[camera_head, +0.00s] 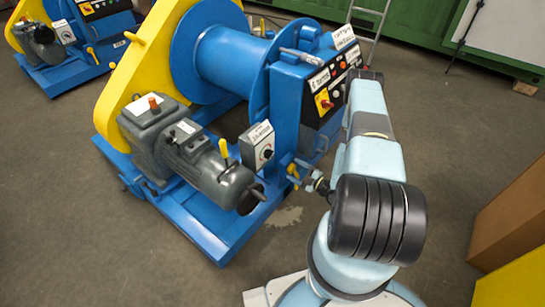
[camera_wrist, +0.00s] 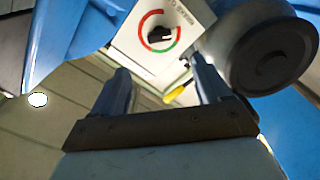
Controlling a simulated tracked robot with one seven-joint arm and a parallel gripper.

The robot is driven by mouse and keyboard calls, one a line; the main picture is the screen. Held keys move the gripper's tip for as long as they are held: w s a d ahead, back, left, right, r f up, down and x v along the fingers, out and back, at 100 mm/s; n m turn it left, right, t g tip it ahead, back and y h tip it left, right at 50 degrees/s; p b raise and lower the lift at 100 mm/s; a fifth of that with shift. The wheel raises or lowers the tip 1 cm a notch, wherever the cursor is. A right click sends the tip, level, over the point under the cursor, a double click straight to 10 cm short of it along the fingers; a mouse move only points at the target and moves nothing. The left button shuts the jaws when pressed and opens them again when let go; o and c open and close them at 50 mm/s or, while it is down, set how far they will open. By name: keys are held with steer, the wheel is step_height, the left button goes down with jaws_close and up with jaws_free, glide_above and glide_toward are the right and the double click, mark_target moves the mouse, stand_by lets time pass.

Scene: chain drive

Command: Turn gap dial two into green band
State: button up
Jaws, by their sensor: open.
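A dial with a black knob (camera_wrist: 160,38) sits on a white plate (camera_wrist: 185,22) in the wrist view. A red arc shows at its upper left and a green arc along its lower side. Which way the knob points is hard to tell. In the head view a white dial box (camera_head: 257,146) stands at the front of the blue machine, beside the grey motor. My gripper (camera_wrist: 163,70) is open and empty, its two fingers apart below the dial and not touching the knob.
The grey motor (camera_head: 208,168) lies left of the dial box; its dark round end (camera_wrist: 268,60) is close to my right finger in the wrist view. A yellow-handled lever (camera_head: 224,150) rises near it. A control panel (camera_head: 325,95) is behind. Cardboard boxes (camera_head: 512,220) stand right.

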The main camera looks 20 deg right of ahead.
mark_target(269, 154)
steer(key=x, duration=1.3)
steer(key=shift+w, duration=0.2)
steer(key=shift+a, duration=0.15)
steer(key=c, duration=1)
steer(key=shift+c, duration=0.2)
